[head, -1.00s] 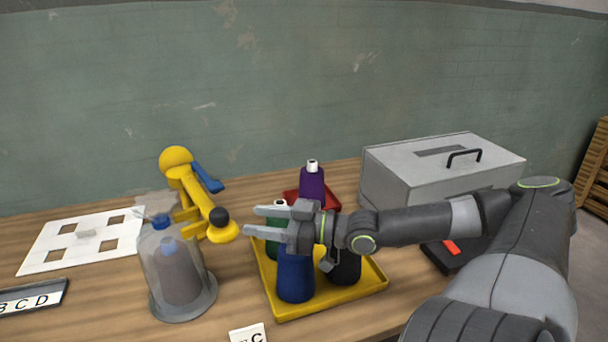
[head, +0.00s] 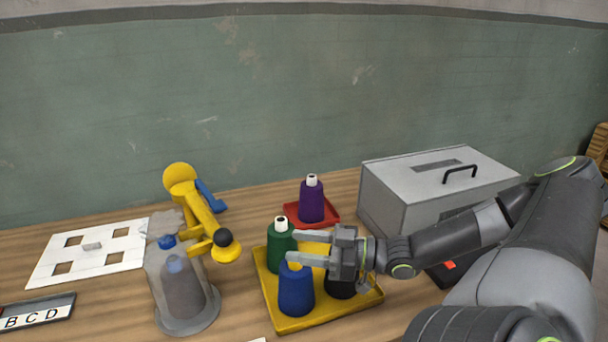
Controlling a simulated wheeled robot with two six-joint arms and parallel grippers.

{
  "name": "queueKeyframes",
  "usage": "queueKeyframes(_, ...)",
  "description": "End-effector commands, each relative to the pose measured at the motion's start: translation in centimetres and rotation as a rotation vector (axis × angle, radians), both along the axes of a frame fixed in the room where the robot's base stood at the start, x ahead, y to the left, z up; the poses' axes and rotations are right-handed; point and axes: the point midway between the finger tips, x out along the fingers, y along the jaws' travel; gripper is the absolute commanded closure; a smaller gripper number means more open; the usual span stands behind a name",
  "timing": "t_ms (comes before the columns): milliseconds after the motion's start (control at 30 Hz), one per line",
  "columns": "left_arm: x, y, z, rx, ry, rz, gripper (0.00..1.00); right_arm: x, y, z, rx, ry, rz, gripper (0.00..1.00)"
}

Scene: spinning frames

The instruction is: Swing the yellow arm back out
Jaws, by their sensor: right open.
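The yellow arm (head: 207,214) stands at the back left of the table. A clear dome (head: 190,296) with a dark spool inside stands just in front of the arm. My left gripper is not in view.
The yellow tray (head: 352,310) holds green (head: 281,255), blue (head: 296,296) and black (head: 341,290) spools. A purple spool (head: 312,202) stands on a red tray (head: 331,218). A grey box (head: 402,197) is at right. A white board (head: 110,258) and letter strip (head: 38,316) lie left.

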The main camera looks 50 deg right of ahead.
Motion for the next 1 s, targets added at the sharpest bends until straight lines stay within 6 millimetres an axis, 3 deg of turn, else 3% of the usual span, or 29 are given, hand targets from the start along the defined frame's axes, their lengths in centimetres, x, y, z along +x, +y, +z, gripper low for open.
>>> queueKeyframes(67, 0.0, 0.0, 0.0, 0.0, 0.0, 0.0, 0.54, 0.0, 0.0, 0.0, 0.0, 0.0, 0.0, 0.53)
queueKeyframes(433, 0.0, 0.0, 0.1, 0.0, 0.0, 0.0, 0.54, -0.5, 0.5, -0.7, -0.074, -0.048, -0.021, 1.0)
queueKeyframes(700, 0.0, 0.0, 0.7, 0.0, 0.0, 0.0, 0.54, -1.3, 3.3, -3.0, -0.408, -0.23, -0.102, 1.0)
queueKeyframes(1000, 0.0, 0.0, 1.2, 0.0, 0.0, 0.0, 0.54, -0.3, 7.7, -4.6, -0.825, -0.393, -0.213, 1.0)
